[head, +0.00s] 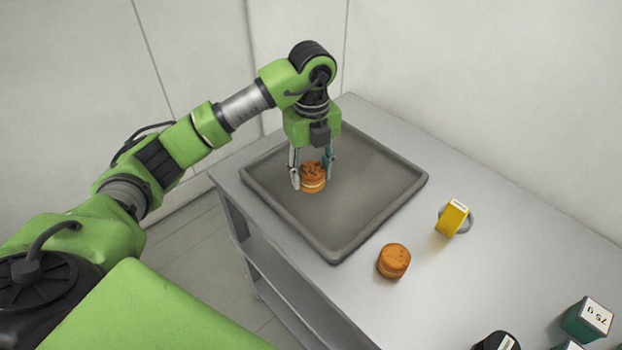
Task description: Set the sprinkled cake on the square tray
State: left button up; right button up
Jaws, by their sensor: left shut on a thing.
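A small round orange-brown cake with dark bits on top (313,180) is between the fingers of my left gripper (312,174). My left gripper points down and is shut on this cake. The cake is over the left part of the square grey tray (375,215); I cannot tell whether its underside touches the tray. The tray has a raised rim and otherwise looks empty. A second round orange-brown cake (393,261) stands on the table, right of the tray's near corner. My right gripper is not in view.
The grey metal table (490,265) stands against pale walls. A yellow block with a grey ring (453,218) is right of the tray. A green labelled block (587,319) and a dark item (496,341) are at the bottom right. The table's middle right is clear.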

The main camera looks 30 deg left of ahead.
aim_at(310, 182)
pick_arm(q)
jog(key=shift+w+a+f, duration=0.3)
jog(key=shift+w+f, duration=0.15)
jog(key=shift+f, duration=0.1)
jog(key=f, duration=0.1)
jog(key=f+p, duration=0.2)
jog(key=f, duration=0.1)
jog(key=shift+w+a, duration=0.2)
jog(key=shift+w, duration=0.1)
jog(key=shift+f, duration=0.15)
jog(key=o, duration=0.7)
jog(key=shift+o, duration=0.2)
